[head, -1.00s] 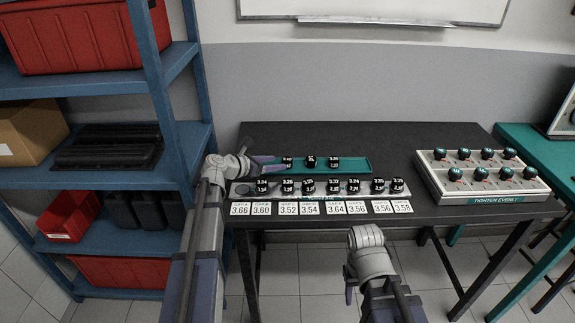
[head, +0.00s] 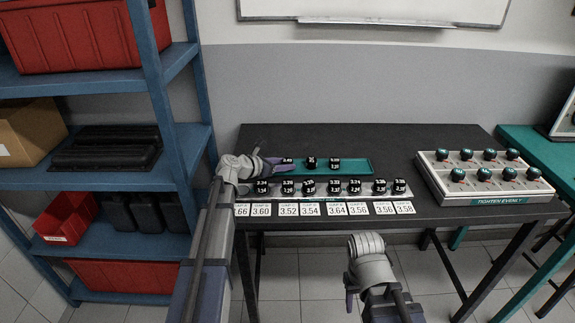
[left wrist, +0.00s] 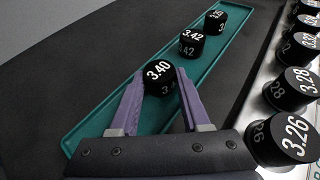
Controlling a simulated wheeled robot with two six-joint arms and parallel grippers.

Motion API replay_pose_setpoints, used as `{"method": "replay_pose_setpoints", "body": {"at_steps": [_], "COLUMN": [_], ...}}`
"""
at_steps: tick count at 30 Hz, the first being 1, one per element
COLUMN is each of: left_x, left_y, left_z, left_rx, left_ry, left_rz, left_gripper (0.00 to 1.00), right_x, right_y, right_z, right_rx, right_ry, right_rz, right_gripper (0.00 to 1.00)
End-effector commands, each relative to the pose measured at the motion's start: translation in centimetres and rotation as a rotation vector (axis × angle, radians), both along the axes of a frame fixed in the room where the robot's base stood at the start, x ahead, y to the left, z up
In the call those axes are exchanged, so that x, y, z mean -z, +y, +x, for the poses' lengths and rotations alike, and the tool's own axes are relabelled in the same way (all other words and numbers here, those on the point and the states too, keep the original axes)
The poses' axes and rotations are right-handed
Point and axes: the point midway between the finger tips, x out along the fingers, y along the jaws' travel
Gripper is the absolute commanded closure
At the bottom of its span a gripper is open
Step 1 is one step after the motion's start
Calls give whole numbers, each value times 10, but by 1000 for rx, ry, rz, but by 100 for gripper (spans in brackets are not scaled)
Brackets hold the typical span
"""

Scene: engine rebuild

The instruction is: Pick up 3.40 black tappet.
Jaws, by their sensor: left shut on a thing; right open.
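The 3.40 black tappet (left wrist: 159,76) is at the near end of a row of three in the green tray (left wrist: 95,122). My left gripper (left wrist: 158,92) is shut on it, a purple finger on each side. I cannot tell whether the tappet still touches the tray floor. In the head view the tappet (head: 287,160) shows at the tips of my left gripper (head: 276,164), at the left of the tray (head: 350,171). The 3.42 tappet (left wrist: 190,45) stands just beyond it. My right gripper (head: 350,298) is open and empty, in front of the table.
Another black tappet (left wrist: 214,20) stands further along the tray. A light rack (head: 355,188) of several black tappets runs in front, with white number cards (head: 310,209) before it. A box with green-topped knobs (head: 485,180) stands at the right. The table behind the tray is clear.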

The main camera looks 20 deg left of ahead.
Motion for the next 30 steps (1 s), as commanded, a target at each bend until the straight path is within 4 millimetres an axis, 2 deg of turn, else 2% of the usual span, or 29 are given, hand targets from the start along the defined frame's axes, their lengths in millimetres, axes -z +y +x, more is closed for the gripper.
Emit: {"method": "replay_pose_setpoints", "body": {"at_steps": [1,6,7,20,26,30], "left_x": [0,0,0,-5,-22,-42], "left_y": [0,0,0,0,0,0], "left_z": [0,0,0,0,0,0], "left_rx": [0,0,0,0,0,0], "left_ry": [0,0,0,0,0,0], "left_rz": [0,0,0,0,0,0], "left_gripper": [80,99,100,100,100,100], "right_x": [0,0,0,-5,-22,-42], "right_y": [0,0,0,0,0,0], "right_z": [0,0,0,0,0,0], "right_rx": [0,0,0,0,0,0], "right_ry": [0,0,0,0,0,0], "right_rz": [0,0,0,0,0,0], "right_gripper": [50,50,50,50,50,50]}}
